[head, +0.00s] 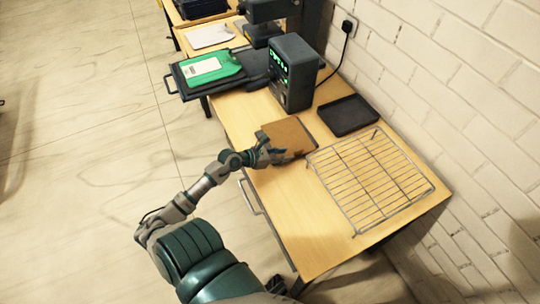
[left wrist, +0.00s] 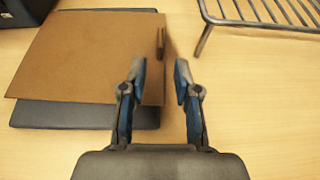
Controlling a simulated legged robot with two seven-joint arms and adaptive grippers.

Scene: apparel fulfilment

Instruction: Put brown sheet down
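The brown sheet (head: 287,134) is on the wooden table, left of the wire rack in the head view. In the left wrist view the sheet (left wrist: 85,60) lies over a dark flat pad (left wrist: 85,115), whose near edge shows beneath it. A small brown tab (left wrist: 160,43) stands at the sheet's right edge. My left gripper (head: 279,155) is at the near edge of the sheet in the head view. In the left wrist view its two fingers (left wrist: 161,82) are apart, one on each side of the sheet's right edge, with a gap between them.
A wire rack (head: 370,178) stands on the table (head: 290,225) at the right. A black tray (head: 347,115) lies behind it by the brick wall. A dark machine with a green display (head: 292,72) and a green package (head: 213,70) are at the back. The near table end is clear.

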